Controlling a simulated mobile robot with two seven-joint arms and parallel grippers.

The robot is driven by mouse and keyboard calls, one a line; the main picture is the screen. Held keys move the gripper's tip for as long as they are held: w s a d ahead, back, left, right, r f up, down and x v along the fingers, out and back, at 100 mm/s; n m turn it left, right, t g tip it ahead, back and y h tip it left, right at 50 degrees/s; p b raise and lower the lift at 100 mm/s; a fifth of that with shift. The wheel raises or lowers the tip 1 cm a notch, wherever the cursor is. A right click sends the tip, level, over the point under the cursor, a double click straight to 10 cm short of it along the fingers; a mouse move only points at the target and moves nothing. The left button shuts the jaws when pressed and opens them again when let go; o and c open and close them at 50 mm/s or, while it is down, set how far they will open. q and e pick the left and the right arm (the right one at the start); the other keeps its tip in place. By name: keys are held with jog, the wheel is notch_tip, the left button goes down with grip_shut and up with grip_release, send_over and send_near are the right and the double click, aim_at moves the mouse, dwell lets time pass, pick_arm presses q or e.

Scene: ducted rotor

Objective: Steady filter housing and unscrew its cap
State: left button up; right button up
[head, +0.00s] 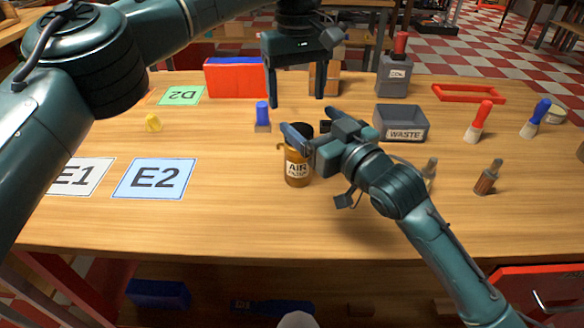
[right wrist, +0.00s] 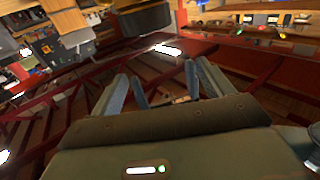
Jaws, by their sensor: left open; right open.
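The filter housing (head: 297,172), an amber-brown jar labelled AIR, stands upright on the table. Its black cap (head: 303,129) is partly hidden by my right gripper. My right gripper (head: 312,124) is open at about cap height, with one finger in front of the cap's left side in the head view. I cannot tell whether it touches the housing. The right wrist view shows its spread fingers (right wrist: 165,85) with nothing clearly between them. My left gripper (head: 296,103) is open and empty, pointing down above and behind the housing.
A grey WASTE bin (head: 404,134) stands to the right, and a blue-topped object (head: 262,117) stands left of the housing. The E2 card (head: 154,179) lies left. The front table middle is clear.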

aim_at(298, 158)
pick_arm(q)
jog(key=shift+d, duration=0.25)
pick_arm(e)
notch_tip(298, 158, down, 8)
jog(key=x, duration=0.5)
jog(key=shift+w, duration=0.35)
jog(key=shift+x, duration=0.85)
jog(key=shift+c, duration=0.4)
